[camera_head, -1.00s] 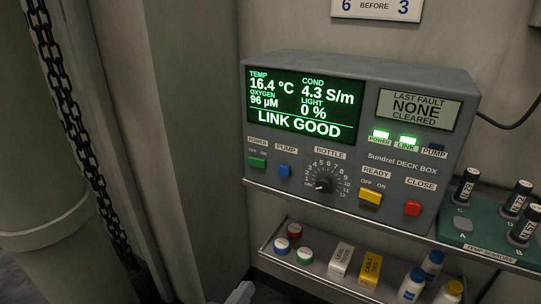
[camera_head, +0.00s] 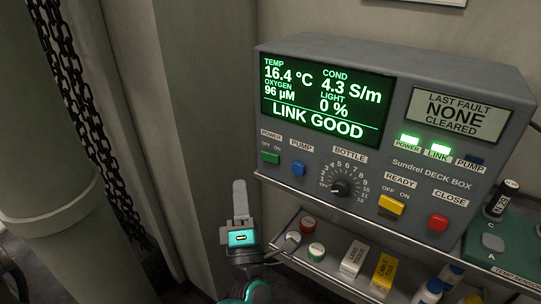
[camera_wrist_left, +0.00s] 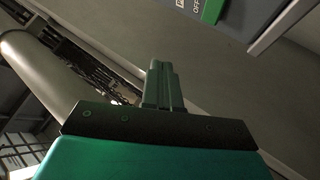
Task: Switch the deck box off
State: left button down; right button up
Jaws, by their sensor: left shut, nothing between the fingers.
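The grey deck box (camera_head: 390,140) stands on a metal shelf, its green screen (camera_head: 322,105) lit and reading LINK GOOD. The POWER and LINK lamps glow green; the PUMP lamp is dark. The green power switch (camera_head: 269,158) is at the front's lower left, under OFF and ON labels; part of it shows at the top of the left wrist view (camera_wrist_left: 212,10). My left gripper (camera_head: 240,188) is shut and empty, fingers pointing up, left of and a little below the switch, apart from the box. My right gripper is out of view.
A blue pump button (camera_head: 298,169), bottle dial (camera_head: 341,188), yellow ready switch (camera_head: 391,205) and red close button (camera_head: 438,222) share the front. A lower shelf holds lidded jars, small boxes and bottles (camera_head: 430,290). A chain (camera_head: 85,130) and large pipe (camera_head: 45,170) are left.

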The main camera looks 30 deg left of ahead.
aim_at(270, 157)
pick_arm(q)
jog(key=w+b, duration=0.3)
jog(key=w, duration=0.6)
jog(key=shift+a+b, duration=0.25)
jog(key=shift+b, duration=0.05)
dwell(1.9)
